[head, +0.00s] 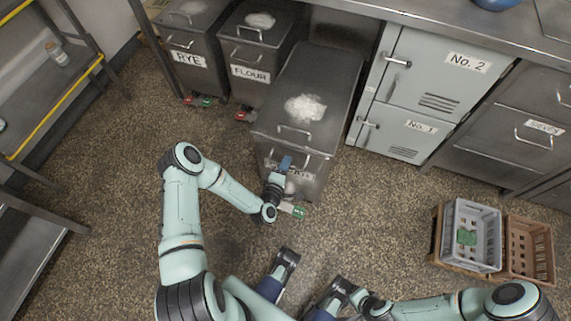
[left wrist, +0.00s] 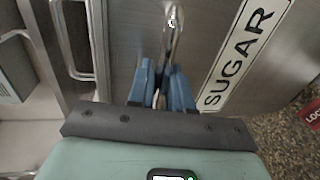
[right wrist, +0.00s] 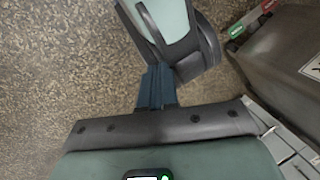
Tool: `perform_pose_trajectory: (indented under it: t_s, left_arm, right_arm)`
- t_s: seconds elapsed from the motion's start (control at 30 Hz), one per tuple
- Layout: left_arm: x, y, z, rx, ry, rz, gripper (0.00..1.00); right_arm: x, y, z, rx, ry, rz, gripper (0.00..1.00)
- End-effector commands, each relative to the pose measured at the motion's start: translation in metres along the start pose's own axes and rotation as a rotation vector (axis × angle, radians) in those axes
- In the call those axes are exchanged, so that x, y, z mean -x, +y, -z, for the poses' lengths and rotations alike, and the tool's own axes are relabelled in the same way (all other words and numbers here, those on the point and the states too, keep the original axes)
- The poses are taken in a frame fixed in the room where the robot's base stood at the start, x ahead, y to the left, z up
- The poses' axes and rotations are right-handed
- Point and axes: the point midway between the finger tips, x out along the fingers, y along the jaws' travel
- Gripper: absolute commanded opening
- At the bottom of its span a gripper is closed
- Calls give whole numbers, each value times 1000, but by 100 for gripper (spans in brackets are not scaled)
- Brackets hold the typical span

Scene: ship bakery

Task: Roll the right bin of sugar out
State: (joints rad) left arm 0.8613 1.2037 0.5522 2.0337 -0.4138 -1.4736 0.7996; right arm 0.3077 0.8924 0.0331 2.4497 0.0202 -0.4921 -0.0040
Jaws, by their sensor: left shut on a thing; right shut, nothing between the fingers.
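The sugar bin (head: 325,75) is a grey metal bin, right of the flour bin (head: 262,55) and with its front further forward. Its SUGAR label shows in the left wrist view (left wrist: 238,55). My left gripper (head: 286,164) is at the bin's front, shut on the metal front handle (left wrist: 172,28). A green tag (head: 299,212) shows low at the bin's front, and a red tag (left wrist: 310,112) in the left wrist view. My right gripper (right wrist: 155,75) is shut and empty, over the floor away from the bin.
The rye bin (head: 188,50) and flour bin stand at left under the counter. Grey lockers (head: 430,90) stand close on the sugar bin's right. A grey crate (head: 470,235) and a brown crate (head: 528,250) sit at right. A shelf rack (head: 50,95) is at left. Open floor lies in front.

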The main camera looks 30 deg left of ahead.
Motion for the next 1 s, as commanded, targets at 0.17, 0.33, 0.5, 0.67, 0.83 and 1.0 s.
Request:
perform_pose_trajectory:
  t_s: [0.17, 0.33, 0.5, 0.67, 0.83, 1.0]
  left_arm:
    - [-1, 0, 1, -1, 3, -1, 36]
    - [0, 0, 1, -1, 2, -1, 36]
    - [7, 0, 0, 0, 1, 2, 36]
    - [35, 1, 0, 0, 0, 4, 36]
    - [75, 1, 0, 1, 0, 4, 36]
    - [108, 1, 0, 2, 2, 2, 36]
  right_arm:
    - [0, 0, 0, 0, 0, 0, 0]
    - [0, 0, 0, 0, 0, 0, 0]
    - [2, -1, -2, 0, -5, 0, 0]
    - [9, -3, -11, 2, -29, 2, 0]
    - [16, -6, -23, 5, -64, 3, 0]
    - [21, -7, -30, 7, -86, 4, 0]
